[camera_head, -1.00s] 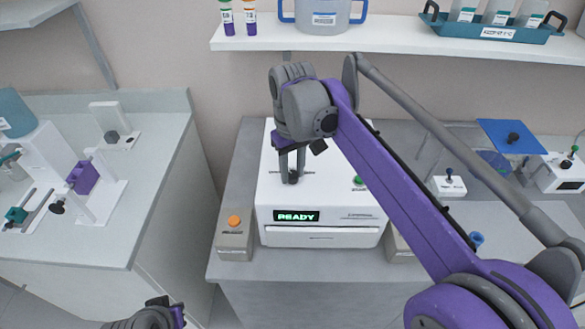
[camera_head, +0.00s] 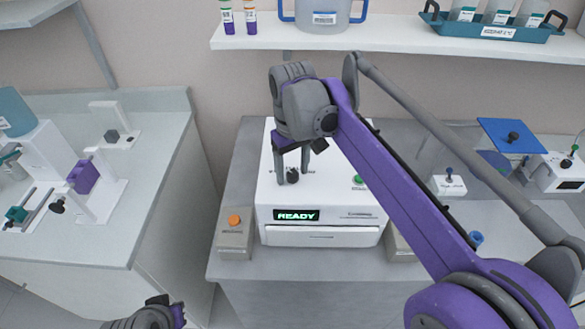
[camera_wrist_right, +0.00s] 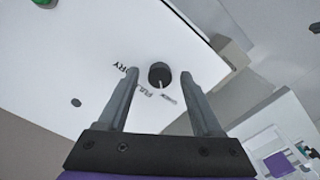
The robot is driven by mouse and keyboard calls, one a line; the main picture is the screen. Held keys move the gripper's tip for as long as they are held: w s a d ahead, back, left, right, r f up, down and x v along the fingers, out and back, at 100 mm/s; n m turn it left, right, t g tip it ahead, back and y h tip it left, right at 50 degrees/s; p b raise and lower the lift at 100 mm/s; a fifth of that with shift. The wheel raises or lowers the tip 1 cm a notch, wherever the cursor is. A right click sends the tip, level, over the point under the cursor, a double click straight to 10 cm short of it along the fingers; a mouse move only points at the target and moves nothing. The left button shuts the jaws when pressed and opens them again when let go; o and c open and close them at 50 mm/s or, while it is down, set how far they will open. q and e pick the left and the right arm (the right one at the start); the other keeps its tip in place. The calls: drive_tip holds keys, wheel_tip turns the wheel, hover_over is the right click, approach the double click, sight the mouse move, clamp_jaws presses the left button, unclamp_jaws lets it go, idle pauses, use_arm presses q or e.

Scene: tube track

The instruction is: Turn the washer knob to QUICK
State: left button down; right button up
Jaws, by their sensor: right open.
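The washer (camera_head: 322,190) is a white box on the middle bench, with a lit READY display (camera_head: 296,215) on its front. Its black knob (camera_head: 292,176) is on the sloping top face. My right gripper (camera_head: 292,168) is over the knob with fingers spread, one on each side. In the right wrist view the knob (camera_wrist_right: 160,72) sits between the open fingertips, with a gap on both sides. A pale pointer mark on it faces printed labels, one reading DRY; the others are hard to read. My left gripper (camera_head: 160,315) shows only partly at the bottom edge.
A green button (camera_head: 359,180) is right of the knob. A grey box with an orange button (camera_head: 234,221) stands left of the washer. A white shelf (camera_head: 400,41) hangs above. My right arm crosses the bench's right side.

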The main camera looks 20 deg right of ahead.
sight(292, 173)
use_arm(q)
drive_tip(key=shift+w+r+p, duration=0.4)
drive_tip(key=shift+r+p, duration=0.1)
drive_tip(key=shift+r, duration=0.25)
use_arm(e)
wheel_tip(292, 173, up, 11)
drive_tip(key=shift+f, duration=0.15)
